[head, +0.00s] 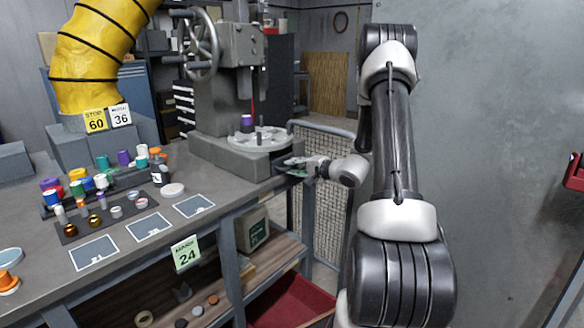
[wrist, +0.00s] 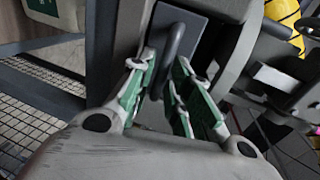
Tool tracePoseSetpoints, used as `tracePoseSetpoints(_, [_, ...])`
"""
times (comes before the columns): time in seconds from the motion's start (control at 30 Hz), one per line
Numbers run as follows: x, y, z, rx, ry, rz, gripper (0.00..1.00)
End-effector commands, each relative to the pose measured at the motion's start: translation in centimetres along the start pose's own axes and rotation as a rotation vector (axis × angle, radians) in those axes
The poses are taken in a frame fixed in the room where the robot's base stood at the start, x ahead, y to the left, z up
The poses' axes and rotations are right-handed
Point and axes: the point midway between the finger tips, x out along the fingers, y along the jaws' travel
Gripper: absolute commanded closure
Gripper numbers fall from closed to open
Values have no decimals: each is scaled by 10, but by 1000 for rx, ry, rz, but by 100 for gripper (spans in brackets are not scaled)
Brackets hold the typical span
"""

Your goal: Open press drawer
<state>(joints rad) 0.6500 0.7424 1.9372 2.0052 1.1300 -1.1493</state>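The press (head: 225,85) stands on the bench, grey, with a handwheel and a round plate on its base. The press drawer shows in the wrist view as a dark grey front panel (wrist: 197,32) with a bar handle (wrist: 173,45). My gripper (wrist: 166,64) is at this panel, its green-padded fingers apart, one on each side of the handle. I cannot tell whether either pad touches it. In the head view my gripper (head: 292,166) is at the right end of the press base, where the drawer front is mostly hidden. The drawer appears closed.
Colored pots (head: 85,184) and small parts fill the bench's left side. A mesh panel (head: 320,180) and a red bin (head: 290,300) are below and right of the bench. A grey wall bounds the right.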

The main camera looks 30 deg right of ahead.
Motion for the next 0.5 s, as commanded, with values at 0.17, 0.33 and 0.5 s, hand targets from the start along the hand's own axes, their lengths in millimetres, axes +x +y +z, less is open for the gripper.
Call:
tracePoseSetpoints(0.17, [12, 0, 0, 0, -1, 0, 81])
tracePoseSetpoints(0.33, [13, 0, 0, 1, 0, 0, 81])
tracePoseSetpoints(0.5, [13, 0, 0, 1, -1, 0, 99])
